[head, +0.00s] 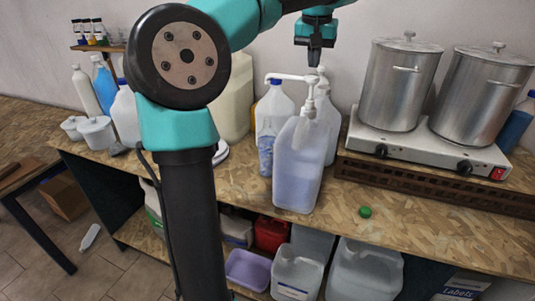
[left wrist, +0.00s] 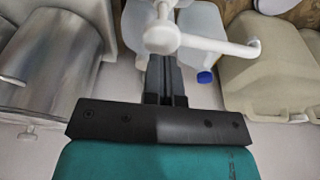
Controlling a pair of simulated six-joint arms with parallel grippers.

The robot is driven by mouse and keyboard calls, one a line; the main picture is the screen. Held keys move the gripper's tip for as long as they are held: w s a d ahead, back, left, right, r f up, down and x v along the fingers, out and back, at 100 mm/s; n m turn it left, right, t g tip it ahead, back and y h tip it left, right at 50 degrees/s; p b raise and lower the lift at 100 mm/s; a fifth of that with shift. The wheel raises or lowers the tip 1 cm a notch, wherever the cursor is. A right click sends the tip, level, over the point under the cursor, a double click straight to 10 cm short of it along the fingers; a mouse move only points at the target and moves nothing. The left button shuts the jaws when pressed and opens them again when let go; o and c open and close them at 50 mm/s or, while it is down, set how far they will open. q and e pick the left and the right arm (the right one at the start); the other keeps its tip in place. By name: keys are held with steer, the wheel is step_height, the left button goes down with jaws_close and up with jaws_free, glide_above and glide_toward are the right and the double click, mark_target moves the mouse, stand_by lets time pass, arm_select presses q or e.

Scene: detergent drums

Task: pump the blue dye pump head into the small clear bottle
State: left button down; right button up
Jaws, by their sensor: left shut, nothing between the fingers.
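A white pump head (head: 309,79) tops the large translucent jug (head: 297,170) of pale bluish liquid at the front of the bench. Its spout points left. In the left wrist view the pump head (left wrist: 162,37) lies just beyond my fingertips, with its spout pointing right. My left gripper (head: 314,62) points down, shut and empty, close above the pump head; I cannot tell whether they touch. A small clear bottle (head: 266,156), bluish inside, appears to stand left of the jug, below the spout. My right gripper is not in view.
Other jugs stand behind, one with a blue cap (head: 275,80). Two steel pots (head: 400,85) sit on a hot plate (head: 425,145) at right. A green cap (head: 365,212) lies on the bench (head: 420,220), whose front right is mostly clear. My arm hides part of the left side.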

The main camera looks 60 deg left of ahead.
mark_target(313, 76)
arm_select(q)
steer(key=shift+f, duration=0.15)
steer(key=shift+f, duration=2.85)
steer(key=shift+r, duration=3)
step_height(313, 76, up, 6)
